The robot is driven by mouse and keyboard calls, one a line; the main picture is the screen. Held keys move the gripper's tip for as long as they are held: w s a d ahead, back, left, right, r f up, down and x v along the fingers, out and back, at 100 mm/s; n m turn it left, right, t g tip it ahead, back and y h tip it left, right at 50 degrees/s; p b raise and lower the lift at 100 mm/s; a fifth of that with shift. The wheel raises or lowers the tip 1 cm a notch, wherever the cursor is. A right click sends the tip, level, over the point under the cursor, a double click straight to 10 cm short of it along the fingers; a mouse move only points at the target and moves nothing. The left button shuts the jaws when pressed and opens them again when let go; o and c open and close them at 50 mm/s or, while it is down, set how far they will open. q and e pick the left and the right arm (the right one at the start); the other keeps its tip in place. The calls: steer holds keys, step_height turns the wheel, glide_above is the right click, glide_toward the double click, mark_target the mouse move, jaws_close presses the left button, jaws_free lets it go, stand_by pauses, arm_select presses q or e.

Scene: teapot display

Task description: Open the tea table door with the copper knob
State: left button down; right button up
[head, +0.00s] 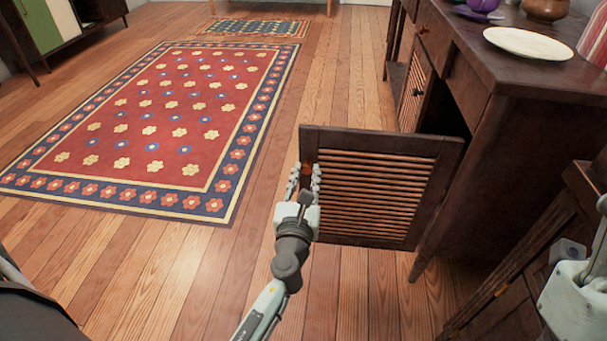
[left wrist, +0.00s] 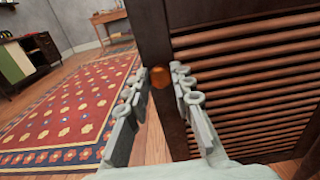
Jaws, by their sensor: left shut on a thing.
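The tea table (head: 500,110) is a dark wood cabinet on the right in the head view. Its louvred door (head: 375,185) stands swung out from the cabinet front, with a dark opening behind it. The copper knob (left wrist: 160,77) is a round orange-brown knob on the door's free edge. My left gripper (head: 305,178) is at that edge, with its fingers (left wrist: 160,90) on both sides of the knob, shut on it. The knob is mostly hidden by the fingers in the head view. My right gripper's fingers are not visible.
A second louvred door (head: 415,90) with a dark knob is farther along the cabinet and looks closed. A white plate (head: 528,43), a purple teapot (head: 483,5) and a brown pot (head: 545,9) stand on top. A red rug (head: 165,120) covers open floor left.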

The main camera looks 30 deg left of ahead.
arm_select(q)
steer(key=c, duration=1.6)
jaws_free()
